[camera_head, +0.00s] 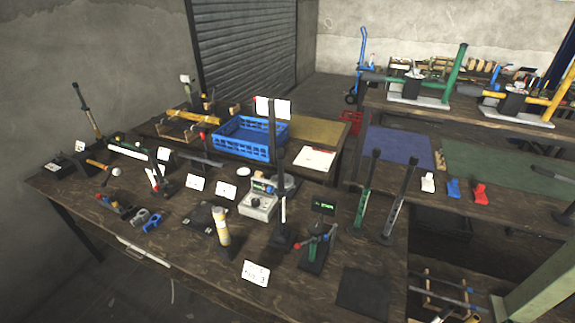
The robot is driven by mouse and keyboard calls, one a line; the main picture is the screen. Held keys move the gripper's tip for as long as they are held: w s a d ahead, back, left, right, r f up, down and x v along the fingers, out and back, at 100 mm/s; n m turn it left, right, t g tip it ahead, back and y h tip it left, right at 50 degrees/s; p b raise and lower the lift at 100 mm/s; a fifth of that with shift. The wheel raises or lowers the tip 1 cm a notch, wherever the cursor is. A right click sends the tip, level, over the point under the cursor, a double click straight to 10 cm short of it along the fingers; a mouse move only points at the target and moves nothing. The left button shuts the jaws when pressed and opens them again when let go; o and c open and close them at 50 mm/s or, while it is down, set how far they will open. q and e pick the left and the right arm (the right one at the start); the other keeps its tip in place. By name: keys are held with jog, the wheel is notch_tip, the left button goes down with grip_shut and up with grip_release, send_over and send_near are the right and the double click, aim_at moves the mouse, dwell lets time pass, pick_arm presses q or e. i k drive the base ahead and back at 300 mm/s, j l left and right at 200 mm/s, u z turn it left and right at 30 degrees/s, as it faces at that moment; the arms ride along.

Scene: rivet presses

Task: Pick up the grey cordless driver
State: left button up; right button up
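Three small driver-shaped tools stand in a row on the dark wooden bench at the right. The pale grey one, which looks like the grey cordless driver (428,182), is leftmost. A blue one (453,188) and a red one (480,193) stand to its right, with small gaps between them. The grey one appears upright and unobstructed, though its details are too small to tell. Neither of my grippers shows in the head view.
A green mat (500,165) and a blue mat (398,146) lie behind the drivers. Tall dark-handled levers (398,205) rise to their left. A green beam (540,290) crosses the lower right. The left bench holds a blue crate (238,148) and several tools.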

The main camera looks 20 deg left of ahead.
aim_at(218, 213)
jog(key=u, duration=1.2)
